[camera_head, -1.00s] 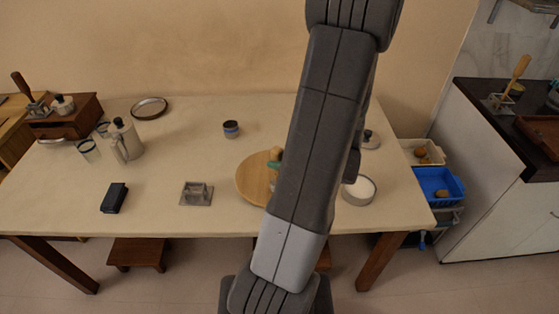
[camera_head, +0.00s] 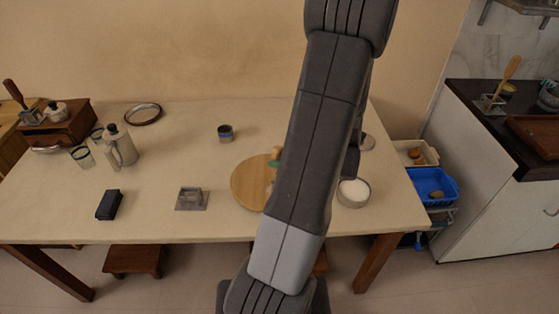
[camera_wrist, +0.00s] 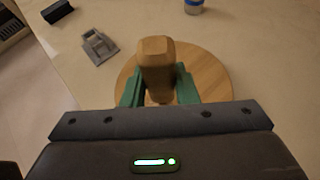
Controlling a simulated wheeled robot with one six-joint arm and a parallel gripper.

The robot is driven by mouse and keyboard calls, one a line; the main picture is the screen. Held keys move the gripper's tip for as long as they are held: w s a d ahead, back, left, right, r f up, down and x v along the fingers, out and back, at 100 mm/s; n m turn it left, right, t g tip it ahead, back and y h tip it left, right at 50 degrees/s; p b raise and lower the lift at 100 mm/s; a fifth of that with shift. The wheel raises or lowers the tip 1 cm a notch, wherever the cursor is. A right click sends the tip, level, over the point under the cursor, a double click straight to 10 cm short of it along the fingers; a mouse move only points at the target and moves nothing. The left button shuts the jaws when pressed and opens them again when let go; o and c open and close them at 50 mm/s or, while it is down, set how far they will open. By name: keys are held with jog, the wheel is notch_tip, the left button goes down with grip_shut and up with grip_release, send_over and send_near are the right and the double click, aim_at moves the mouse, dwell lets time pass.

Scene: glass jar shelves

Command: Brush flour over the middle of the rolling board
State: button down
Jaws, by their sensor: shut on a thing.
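The round wooden rolling board (camera_head: 248,188) lies on the table near its front edge, partly hidden behind my arm in the head view. It also shows in the wrist view (camera_wrist: 213,76). My gripper (camera_wrist: 158,92) has green fingers shut on the wooden handle of the brush (camera_wrist: 155,55), which stands over the board. The brush's lower end is hidden, so I cannot tell whether it touches the board. A round bowl of white flour (camera_head: 353,192) stands to the right of the board, beside my arm.
A grey metal holder (camera_head: 191,199) and a dark block (camera_head: 109,204) lie left of the board. A small dark cup (camera_head: 225,133) stands behind it. A metal pot (camera_head: 120,147), glasses and a round tray (camera_head: 143,114) are at the far left. The table between is clear.

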jog(key=shift+w+d, duration=0.95)
jog(key=shift+w, duration=0.05)
jog(key=shift+w+d+p, duration=0.1)
jog(key=shift+p, duration=0.2)
jog(key=shift+w+d, duration=0.85)
jog(key=shift+w, duration=0.05)
jog(key=shift+s+a, duration=1)
jog(key=shift+s, duration=0.05)
